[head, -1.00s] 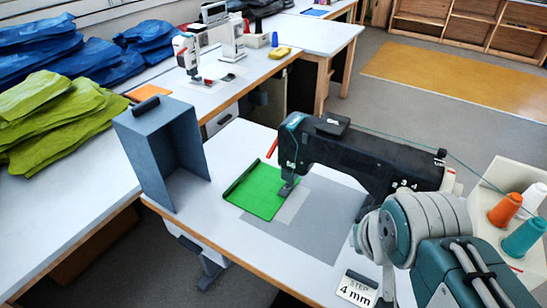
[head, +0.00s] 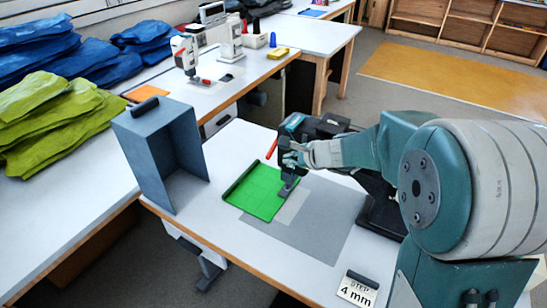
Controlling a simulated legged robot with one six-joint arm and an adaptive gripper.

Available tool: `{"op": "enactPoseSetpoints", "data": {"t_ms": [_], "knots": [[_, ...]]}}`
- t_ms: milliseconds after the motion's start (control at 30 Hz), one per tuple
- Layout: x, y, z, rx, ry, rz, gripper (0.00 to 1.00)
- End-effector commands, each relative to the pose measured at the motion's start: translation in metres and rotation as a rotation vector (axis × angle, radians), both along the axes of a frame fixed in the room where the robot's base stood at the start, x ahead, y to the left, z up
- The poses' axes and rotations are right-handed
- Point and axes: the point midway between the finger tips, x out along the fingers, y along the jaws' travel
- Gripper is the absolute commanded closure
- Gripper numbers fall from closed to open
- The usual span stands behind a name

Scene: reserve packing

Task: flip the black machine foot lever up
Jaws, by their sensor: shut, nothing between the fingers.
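The black sewing machine (head: 330,124) stands on the white table, largely hidden behind my arm. A thin red lever (head: 272,148) sticks out at the left of its head, slanting, with its lower end toward the left. The presser foot (head: 288,186) is below the head, over the green piece (head: 258,190). My gripper (head: 287,158) is shut and empty at the front of the machine's head, just right of the red lever and above the foot. I cannot tell whether its fingertips touch the lever or the head.
A blue-grey open box (head: 140,150) stands left of the green piece. A grey plate (head: 325,225) surrounds the work area. A "STEP 4 mm" card (head: 357,290) lies near the front edge. A white machine (head: 192,62) stands on the table behind. The front left tabletop is clear.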

Motion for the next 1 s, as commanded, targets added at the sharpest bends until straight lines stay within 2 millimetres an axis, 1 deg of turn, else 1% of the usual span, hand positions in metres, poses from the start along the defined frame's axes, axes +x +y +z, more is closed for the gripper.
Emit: {"op": "enactPoseSetpoints", "data": {"t_ms": [33, 100, 200, 333, 667, 767, 1000], "knots": [[0.014, -0.004, -0.015, 0.047, 0.035, -0.064, 1.0], [0.028, -0.009, -0.028, 0.108, 0.071, -0.144, 1.0], [0.041, -0.014, -0.041, 0.164, 0.102, -0.22, 1.0], [0.047, -0.016, -0.046, 0.19, 0.117, -0.256, 1.0], [0.048, -0.014, -0.048, 0.189, 0.117, -0.254, 1.0], [0.055, -0.009, -0.054, 0.189, 0.117, -0.252, 1.0], [0.083, 0.013, -0.079, 0.188, 0.117, -0.251, 1.0]]}}
